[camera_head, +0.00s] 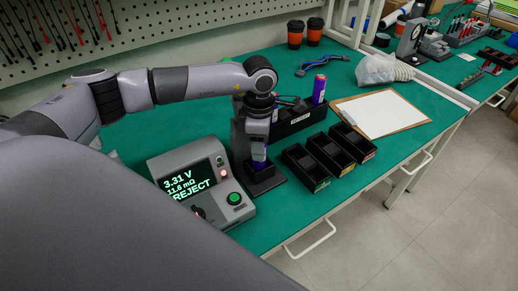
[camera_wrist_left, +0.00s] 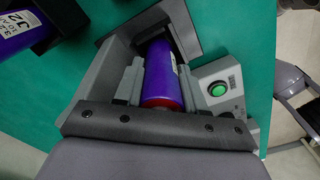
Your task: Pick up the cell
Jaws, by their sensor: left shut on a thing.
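A purple cell (camera_head: 259,158) stands in the black socket fixture (camera_head: 269,184) beside the tester, partly hidden by my left gripper. My left gripper (camera_head: 258,146) points down and is shut on this cell. In the left wrist view the purple cell (camera_wrist_left: 164,76), with a red end, lies between the gripper's fingers (camera_wrist_left: 164,88). A second purple cell (camera_head: 320,88) stands upright in the black holder (camera_head: 298,120) behind. The grey tester (camera_head: 215,175) reads 3.31 V, 11.6 mΩ and REJECT. My right gripper is not in view.
Three black bins (camera_head: 331,153) stand in a row right of the fixture. A clipboard with white paper (camera_head: 380,113) lies further right. Two dark cups with orange sleeves (camera_head: 295,36) and a plastic bag (camera_head: 380,70) are at the back. Green mat is bare along the front edge.

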